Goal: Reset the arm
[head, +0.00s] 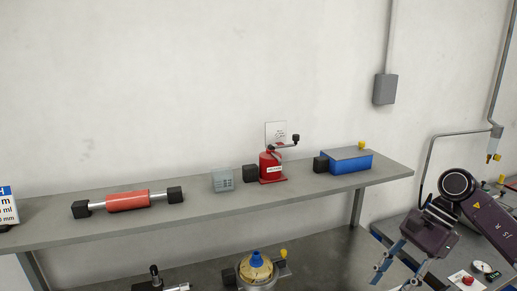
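My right arm (490,220) comes in from the right edge, dark purple with a black round joint. My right gripper (396,278) points down and to the left at the lower right. Its two grey-blue fingers are spread apart, and nothing shows between them. The fingertips reach close to the bottom edge of the picture. My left arm and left gripper are not in view.
A grey shelf (215,207) holds a red roller (128,200), a grey box (222,180), a red cranked device (270,167) and a blue box (350,164). Below stands a yellow-and-blue device (256,267). A red button (467,281) is beside my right gripper.

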